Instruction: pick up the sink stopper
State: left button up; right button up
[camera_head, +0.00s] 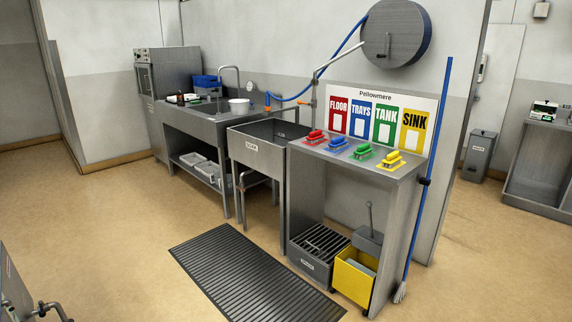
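I cannot make out the sink stopper in the head view; it may be too small or hidden. A deep sink with a white label (251,146) stands mid-picture, and its bottom is mostly hidden. To its left is a long metal sink counter (186,116) with a curved tap (230,72), a white bowl (239,106), blue bins (206,83) and small dark and red items too small to tell. Neither of my grippers is in view.
A side counter (381,166) holds red, blue, green and yellow brushes. Below are a slatted grey bin (319,247) and a yellow bucket (354,280). A black mat (250,275) lies in front. A blue pole (430,170) leans at right.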

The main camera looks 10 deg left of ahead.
aim_at(217, 89)
jog(key=i+j+u, duration=0.6)
jog(key=i+u, duration=0.15)
jog(key=i, duration=0.3)
jog(key=i+u, duration=0.4)
jog(key=i, duration=0.15)
jog(key=i+j+z, duration=0.1)
jog(key=i+z, duration=0.15)
jog(key=i, duration=0.3)
jog(key=i+j+z, duration=0.25)
jog(key=i, duration=0.35)
jog(key=i+j+z, duration=0.2)
jog(key=i, duration=0.35)
jog(key=i+j+z, duration=0.25)
jog(key=i+j, duration=0.25)
jog(key=i+j+z, duration=0.1)
jog(key=z, duration=0.3)
jog(key=i+j+z, duration=0.1)
jog(key=z, duration=0.35)
jog(key=i+j+z, duration=0.1)
jog(key=z, duration=0.3)
jog(key=k+j, duration=0.05)
jog(key=j, duration=0.05)
